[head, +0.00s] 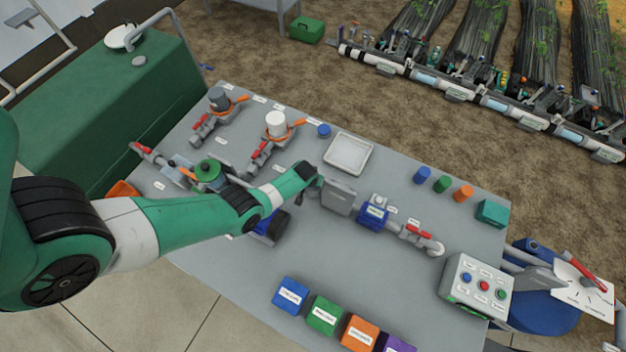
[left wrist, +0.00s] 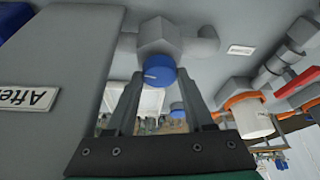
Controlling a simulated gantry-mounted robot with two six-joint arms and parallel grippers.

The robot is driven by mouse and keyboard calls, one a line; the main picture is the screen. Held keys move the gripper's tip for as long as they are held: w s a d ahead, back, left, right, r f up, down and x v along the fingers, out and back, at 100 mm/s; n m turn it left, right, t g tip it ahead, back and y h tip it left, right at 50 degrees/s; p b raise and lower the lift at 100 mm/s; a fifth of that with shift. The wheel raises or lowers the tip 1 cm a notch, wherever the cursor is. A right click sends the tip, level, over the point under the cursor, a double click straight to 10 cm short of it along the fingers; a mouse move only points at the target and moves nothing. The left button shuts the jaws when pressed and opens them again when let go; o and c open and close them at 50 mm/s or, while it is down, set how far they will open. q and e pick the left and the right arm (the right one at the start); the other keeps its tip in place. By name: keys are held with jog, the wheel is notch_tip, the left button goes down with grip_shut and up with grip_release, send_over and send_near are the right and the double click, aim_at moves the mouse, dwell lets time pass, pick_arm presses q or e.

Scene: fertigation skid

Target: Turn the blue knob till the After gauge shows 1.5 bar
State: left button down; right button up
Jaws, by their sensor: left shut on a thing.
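The blue knob (left wrist: 159,69) sits on a grey hexagonal valve body (left wrist: 162,37) in the left wrist view. A short white mark shows on the knob's face, pointing left. My left gripper (left wrist: 157,80) is shut on the knob, one finger on each side. In the head view my left gripper (head: 312,176) is over the middle of the bench, beside a grey panel (head: 338,197), and the knob is hidden there. A label reading "After" (left wrist: 28,98) shows upside down on a grey plate at the left of the wrist view. No gauge dial or needle is readable. My right gripper is not in view.
Pipework with a white-capped filter (head: 276,124) and red handles stands behind my left arm. A white tray (head: 349,153) lies beyond the gripper. A blue box (head: 373,214) is right of the panel. A button box (head: 476,286) stands at the bench's right end; coloured blocks line the front.

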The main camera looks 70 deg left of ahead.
pick_arm(q)
jog(key=shift+c, duration=1.4)
grip_release()
